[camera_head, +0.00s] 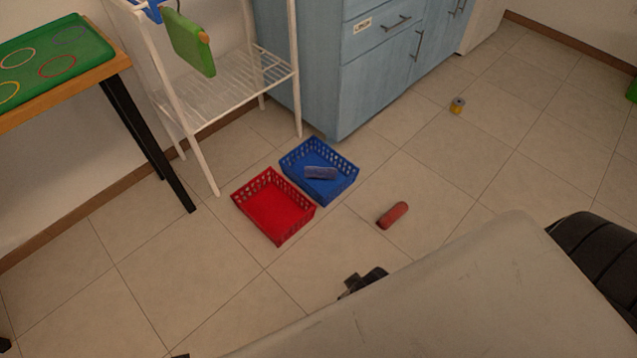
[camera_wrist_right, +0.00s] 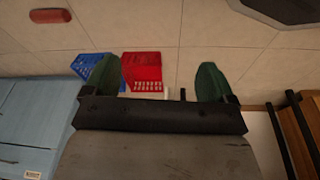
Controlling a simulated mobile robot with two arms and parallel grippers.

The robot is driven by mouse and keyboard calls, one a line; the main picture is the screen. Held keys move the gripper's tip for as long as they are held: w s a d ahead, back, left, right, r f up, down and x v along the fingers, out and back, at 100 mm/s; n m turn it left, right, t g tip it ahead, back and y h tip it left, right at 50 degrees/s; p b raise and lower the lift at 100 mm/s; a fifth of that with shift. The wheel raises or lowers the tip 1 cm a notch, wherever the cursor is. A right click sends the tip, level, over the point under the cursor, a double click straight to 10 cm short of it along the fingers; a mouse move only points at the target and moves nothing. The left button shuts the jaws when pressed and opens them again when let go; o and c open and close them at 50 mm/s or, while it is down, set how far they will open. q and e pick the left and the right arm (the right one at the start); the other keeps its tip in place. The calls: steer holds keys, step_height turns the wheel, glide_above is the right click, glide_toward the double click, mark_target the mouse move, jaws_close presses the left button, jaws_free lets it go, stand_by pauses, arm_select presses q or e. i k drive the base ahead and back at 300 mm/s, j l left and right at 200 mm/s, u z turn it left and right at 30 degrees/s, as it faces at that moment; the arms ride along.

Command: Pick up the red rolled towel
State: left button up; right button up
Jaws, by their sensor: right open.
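The red rolled towel (camera_head: 392,215) lies on the tiled floor, to the right of the red and blue baskets in the head view. It also shows at the upper left edge of the right wrist view (camera_wrist_right: 50,16). My right gripper (camera_wrist_right: 158,80) has its two green fingertips wide apart, with nothing held between them. It is apart from the towel. In the head view my large grey arm covers the lower right, and a small dark part of mine shows beyond its edge. My left gripper is not in view.
A red basket (camera_head: 245,204) stands empty beside a blue basket (camera_head: 345,187) holding a blue-grey roll (camera_head: 320,173). A white rack (camera_head: 204,172), a blue cabinet (camera_head: 318,85) and a table (camera_head: 115,62) stand behind. A small yellow-grey item (camera_head: 457,105) lies farther off. Floor around the towel is clear.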

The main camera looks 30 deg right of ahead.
mark_target(385, 222)
steer(key=z, duration=1.55)
